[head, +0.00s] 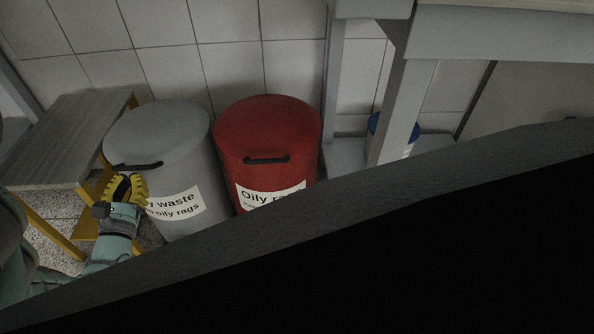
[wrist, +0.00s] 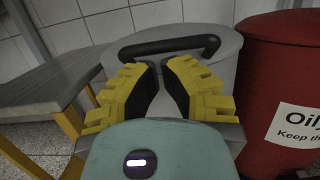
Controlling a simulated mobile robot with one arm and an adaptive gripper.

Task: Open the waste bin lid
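A grey waste bin (head: 165,135) with a rounded lid stands by the tiled wall. Its lid is closed and has a dark handle (head: 138,166) at the front. A white label (head: 178,205) on its front is partly hidden by my gripper. My gripper (head: 126,186) is in front of the grey bin, just below the handle. In the wrist view, the yellow fingers with black pads (wrist: 160,72) are apart with nothing between them. The dark handle (wrist: 168,46) lies just beyond the fingertips. I cannot tell whether a fingertip touches it.
A red bin (head: 267,140) labelled oily rags stands close on the right, lid closed. A grey bench (head: 65,135) with yellow legs is on the left. A grey table frame (head: 395,110) stands at right, with a blue-topped container (head: 380,124) behind its leg. A large dark surface covers the lower right.

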